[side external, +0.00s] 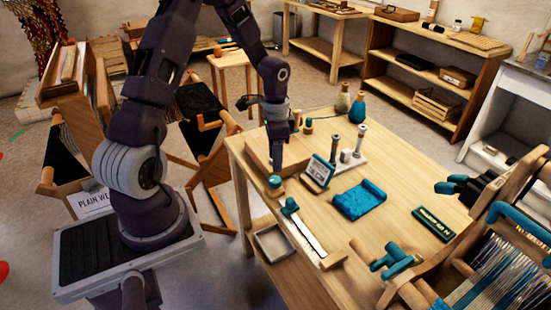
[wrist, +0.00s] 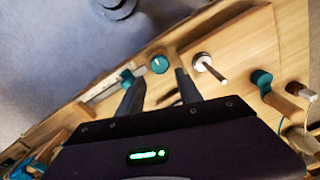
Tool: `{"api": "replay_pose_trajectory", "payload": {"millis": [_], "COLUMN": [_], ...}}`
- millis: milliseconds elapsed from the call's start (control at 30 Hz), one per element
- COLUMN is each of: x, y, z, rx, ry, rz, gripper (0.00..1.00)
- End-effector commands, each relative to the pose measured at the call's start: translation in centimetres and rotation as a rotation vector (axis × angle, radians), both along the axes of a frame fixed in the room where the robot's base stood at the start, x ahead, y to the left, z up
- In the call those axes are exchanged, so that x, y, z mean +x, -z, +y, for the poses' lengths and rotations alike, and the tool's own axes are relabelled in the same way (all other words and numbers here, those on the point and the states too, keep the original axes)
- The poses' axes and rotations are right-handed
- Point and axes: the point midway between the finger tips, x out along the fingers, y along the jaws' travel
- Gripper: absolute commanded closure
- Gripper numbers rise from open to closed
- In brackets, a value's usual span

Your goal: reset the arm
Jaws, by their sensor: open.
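My gripper (side external: 277,166) points down over the left part of the wooden table (side external: 400,160), close to the shallow wooden box (side external: 262,150). In the wrist view its two dark fingers (wrist: 155,80) are spread apart with nothing held between them. A teal-topped round piece (wrist: 159,64) shows just beyond the fingertips. A pale spindle-like piece (wrist: 205,66) is to the right of them. I cannot tell how high the fingertips are above the table.
A small sign (side external: 318,172), a blue cloth (side external: 360,200) and upright spools (side external: 360,140) stand or lie nearby. A teal-handled tool (side external: 305,228) and a grey tray (side external: 273,243) are in front. A loom (side external: 500,255) fills the right. Bare tabletop lies behind the cloth.

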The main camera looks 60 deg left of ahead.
Motion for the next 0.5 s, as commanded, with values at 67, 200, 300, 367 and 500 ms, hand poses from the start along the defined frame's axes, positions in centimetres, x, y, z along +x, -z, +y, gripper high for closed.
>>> {"api": "replay_pose_trajectory", "payload": {"millis": [67,200,300,367,500], "x": [0.0,0.0,0.0,-0.4,-3.6], "y": [0.0,-0.3,-3.3,-6.7,-15.2], "z": [0.0,-0.1,-1.0,-2.4,-7.2], "rx": [0.0,0.004,0.046,0.088,0.152], "ry": [0.0,-0.001,-0.014,-0.036,-0.125], "rz": [0.0,-0.003,-0.025,-0.056,-0.174], "gripper": [0.58,0.58,0.58,0.58,0.58]}}
